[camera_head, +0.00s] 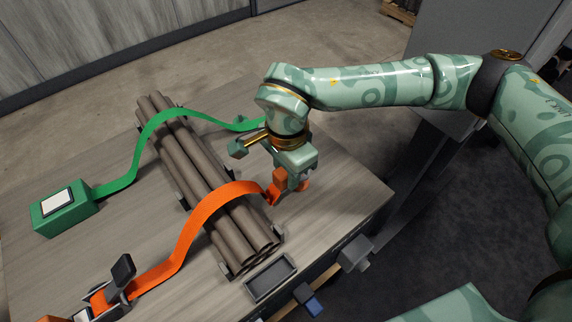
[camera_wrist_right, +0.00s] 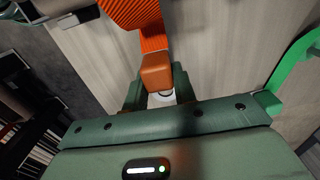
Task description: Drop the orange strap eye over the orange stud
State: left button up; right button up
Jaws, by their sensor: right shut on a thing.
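The orange strap (camera_head: 185,240) runs from a buckle at the lower left, over the pipe bundle, to its free end beside my right gripper (camera_head: 290,183). In the right wrist view the strap (camera_wrist_right: 128,12) leads to a ribbed orange part and an orange block (camera_wrist_right: 156,70). My right gripper (camera_wrist_right: 158,88) is shut on that end, its fingers on either side of the block. A small white round piece (camera_wrist_right: 162,98) shows below the block. The eye's opening and the orange stud cannot be made out clearly, and the gripper covers part of this area. My left gripper is out of view.
Brown pipes (camera_head: 205,180) lie in a bundle across the wooden table (camera_head: 335,190). A green strap (camera_head: 143,140) runs over them from a green box (camera_head: 65,212). The black buckle (camera_head: 122,270) and a grey tray (camera_head: 270,279) are near the front. The table's right part is clear.

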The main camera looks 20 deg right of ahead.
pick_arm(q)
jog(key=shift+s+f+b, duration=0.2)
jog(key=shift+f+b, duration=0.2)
pick_arm(e)
jog(key=shift+f, duration=1.45)
jog(key=o, duration=1.1)
jog(key=shift+c, duration=0.2)
jog(key=shift+r, duration=0.1)
pick_arm(q)
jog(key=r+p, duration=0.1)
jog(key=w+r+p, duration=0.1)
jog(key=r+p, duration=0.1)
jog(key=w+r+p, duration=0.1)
jog(key=p, duration=0.1)
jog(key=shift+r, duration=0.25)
pick_arm(e)
notch_tip(320, 180, up, 16)
